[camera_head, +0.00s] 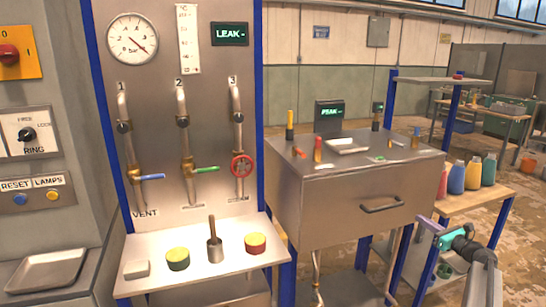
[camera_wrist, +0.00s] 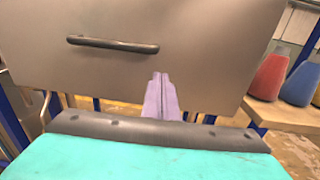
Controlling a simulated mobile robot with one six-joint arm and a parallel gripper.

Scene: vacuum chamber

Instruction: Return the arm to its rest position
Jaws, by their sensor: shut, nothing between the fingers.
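My arm shows at the lower right of the head view, with teal and grey parts. My gripper (camera_head: 422,221) is at its left end, in front of the grey metal cabinet and below right of the cabinet's drawer handle (camera_head: 381,205). In the wrist view the purple fingers of my gripper (camera_wrist: 158,78) are together with nothing between them. They point toward the cabinet front (camera_wrist: 200,25), and the dark handle (camera_wrist: 112,44) is above and left of them. I cannot tell the exact gap between fingertips and cabinet.
A valve panel (camera_head: 220,110) with a gauge, valves and a shelf stands at the left. Small tools and a display lie on the cabinet top (camera_head: 350,170). Several coloured bottles (camera_head: 472,172) stand on a wooden shelf at the right. Open floor (camera_head: 530,200) shows at the far right.

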